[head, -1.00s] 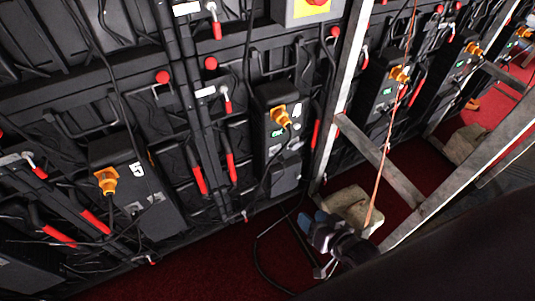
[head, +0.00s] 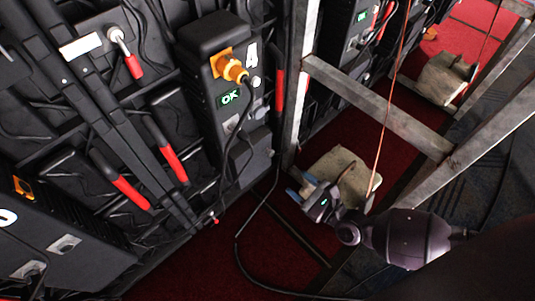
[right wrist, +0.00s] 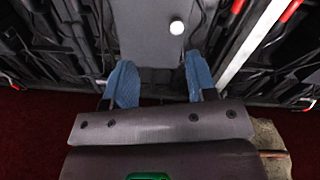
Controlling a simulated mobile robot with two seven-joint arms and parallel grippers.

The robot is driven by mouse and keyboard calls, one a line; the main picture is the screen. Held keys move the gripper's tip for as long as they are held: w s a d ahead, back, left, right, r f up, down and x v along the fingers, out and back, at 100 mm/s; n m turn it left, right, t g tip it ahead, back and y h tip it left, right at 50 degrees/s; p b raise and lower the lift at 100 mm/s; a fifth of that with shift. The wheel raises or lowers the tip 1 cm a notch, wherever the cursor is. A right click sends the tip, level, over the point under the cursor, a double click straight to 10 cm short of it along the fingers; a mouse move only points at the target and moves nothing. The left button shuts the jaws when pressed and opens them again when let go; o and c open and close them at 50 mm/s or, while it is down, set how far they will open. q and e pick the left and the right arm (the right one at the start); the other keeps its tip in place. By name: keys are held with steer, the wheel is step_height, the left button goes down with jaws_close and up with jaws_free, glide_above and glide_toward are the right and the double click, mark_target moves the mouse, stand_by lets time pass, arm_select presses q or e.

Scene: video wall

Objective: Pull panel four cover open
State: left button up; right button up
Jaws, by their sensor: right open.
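The panel four box (head: 208,85) is a dark grey upright case on the rack's back, marked 4. My right gripper (head: 301,188) is open, with blue fingertips, low and to the right of the box. In the right wrist view the open fingers (right wrist: 160,82) point toward a flat grey surface (right wrist: 150,35) with a white round knob (right wrist: 177,28). Nothing is between the fingers. My left gripper is out of view.
A metal frame with an upright post (head: 302,85) and a crossbar (head: 375,105) stands right of the box. A beige sandbag (head: 345,168) lies behind my right gripper. A black cable (head: 237,245) loops on the red floor. Red-handled latches (head: 130,192) are at left.

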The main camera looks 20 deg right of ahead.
mark_target(272, 154)
steer(key=w+m+b, duration=0.1)
steer(key=w, duration=0.3)
steer(key=w+a+f+m, duration=0.1)
steer(key=w, duration=0.3)
steer(key=w+a+f+m+b, duration=0.1)
steer(key=w, duration=0.3)
steer(key=shift+w+a+t+b, duration=0.1)
steer(key=shift+w+t+b, duration=0.2)
steer(key=shift+w+b, duration=0.1)
steer(key=shift+c, duration=0.5)
jaws_close()
